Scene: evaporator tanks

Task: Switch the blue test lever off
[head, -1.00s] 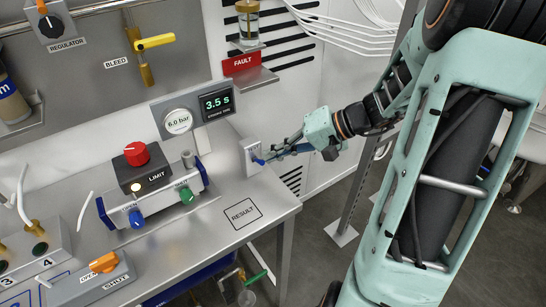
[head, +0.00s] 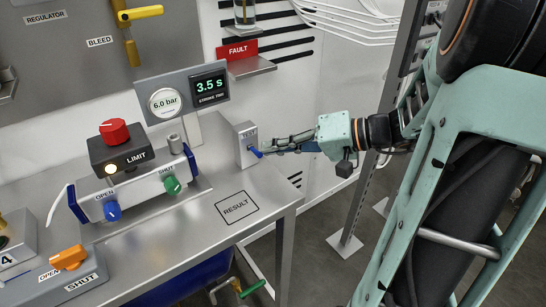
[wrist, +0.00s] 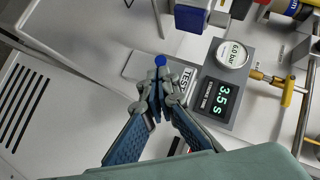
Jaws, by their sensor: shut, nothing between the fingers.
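The blue test lever (head: 255,152) sticks out from the front of a small grey box marked TEST (head: 243,143), near the right end of the steel bench. My gripper (head: 265,148) reaches in from the right with its fingertips at the lever. In the wrist view the lever's round blue tip (wrist: 161,60) shows just beyond my fingertips (wrist: 158,84), beside the TEST label. The fingers are together with nothing between them. I cannot tell whether they touch the lever.
A unit with a red knob (head: 114,131) and lit LIMIT lamp is to the left. An orange lever (head: 69,257) is at front left. The RESULT square (head: 237,207) is empty.

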